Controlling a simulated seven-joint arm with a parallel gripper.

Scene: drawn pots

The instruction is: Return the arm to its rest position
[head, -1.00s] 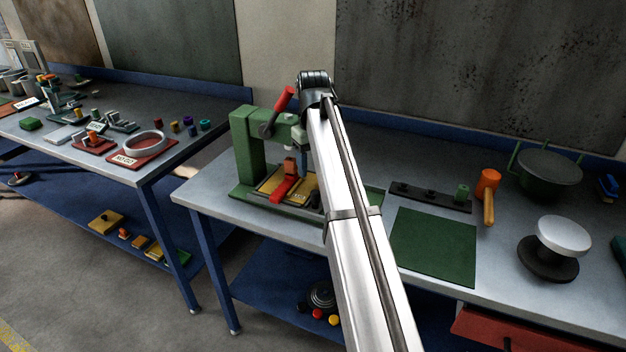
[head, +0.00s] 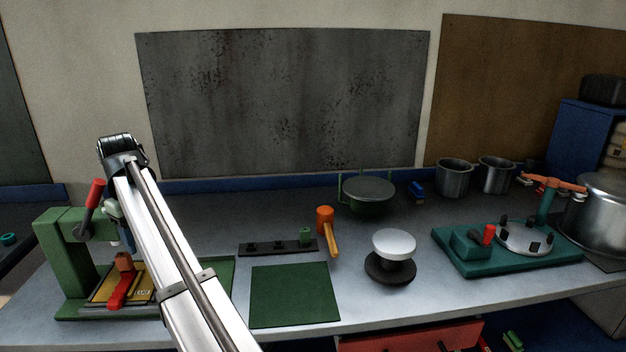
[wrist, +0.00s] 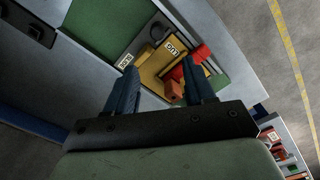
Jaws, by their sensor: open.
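My gripper (wrist: 160,92) shows in the wrist view with its two dark blue fingers apart and nothing between them. It points down over the bench, above the yellow plate (wrist: 152,68) with a red and orange piece (wrist: 178,80) on it.
On the bench are a green mat (head: 294,295), a dark rail (head: 278,248), an orange mallet (head: 326,222), a white-topped knob (head: 394,243), a green pot (head: 368,195), steel pots (head: 453,178) and a teal fixture (head: 470,250). The bench front around the mat is clear.

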